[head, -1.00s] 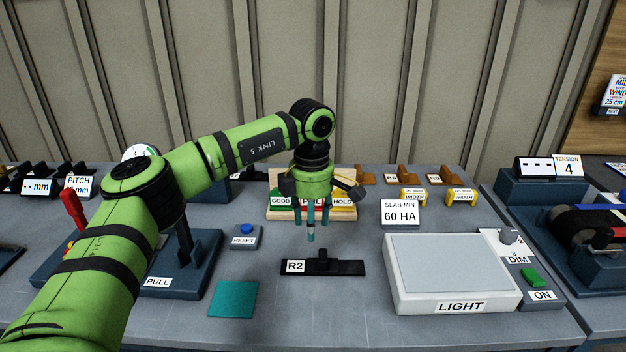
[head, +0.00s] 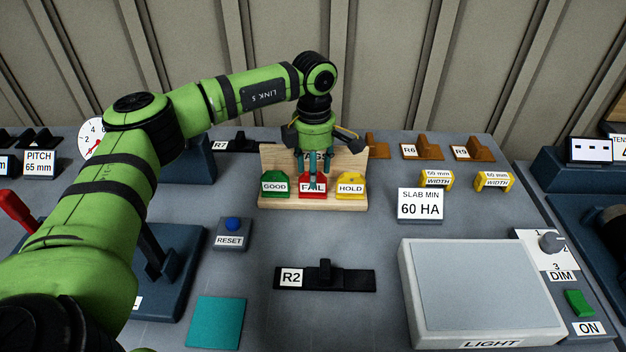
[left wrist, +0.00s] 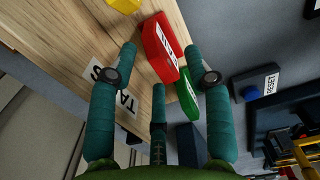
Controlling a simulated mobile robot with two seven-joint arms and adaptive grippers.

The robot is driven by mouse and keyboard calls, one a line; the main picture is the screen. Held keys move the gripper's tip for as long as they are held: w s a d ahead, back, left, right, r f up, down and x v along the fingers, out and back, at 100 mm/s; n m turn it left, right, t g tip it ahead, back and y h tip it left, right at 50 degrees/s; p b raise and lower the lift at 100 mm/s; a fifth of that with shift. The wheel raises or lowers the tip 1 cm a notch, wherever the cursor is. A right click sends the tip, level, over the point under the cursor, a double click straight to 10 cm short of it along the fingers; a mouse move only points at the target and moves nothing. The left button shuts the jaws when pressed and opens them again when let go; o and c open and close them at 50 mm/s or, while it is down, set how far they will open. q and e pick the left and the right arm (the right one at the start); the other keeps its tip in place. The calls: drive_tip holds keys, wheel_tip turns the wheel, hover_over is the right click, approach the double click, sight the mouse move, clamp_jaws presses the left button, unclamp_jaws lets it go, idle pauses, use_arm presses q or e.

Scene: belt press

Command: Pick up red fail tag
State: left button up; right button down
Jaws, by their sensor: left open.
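The red FAIL tag (head: 313,189) stands in the wooden tag rack (head: 272,205), between the green GOOD tag (head: 275,184) and the yellow HOLD tag (head: 351,186). My left gripper (head: 312,170) is open, above and behind the red tag in the head view, its fingers partly covering the tag's top. In the left wrist view the red tag (left wrist: 160,48) lies just past the fingertips, between their lines, with the green tag (left wrist: 187,98) close to one finger. My left gripper (left wrist: 168,75) holds nothing there. My right gripper is not in view.
The light box (head: 480,295) is at right, a teal square (head: 216,322) at front left. Bare grey bench lies before the rack.

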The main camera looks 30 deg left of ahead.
use_arm(q)
wheel_tip(320, 180, down, 2)
drive_tip(key=shift+a+f, duration=0.15)
drive_tip(key=shift+f, duration=0.35)
clamp_jaws()
drive_tip(key=shift+w, duration=0.1)
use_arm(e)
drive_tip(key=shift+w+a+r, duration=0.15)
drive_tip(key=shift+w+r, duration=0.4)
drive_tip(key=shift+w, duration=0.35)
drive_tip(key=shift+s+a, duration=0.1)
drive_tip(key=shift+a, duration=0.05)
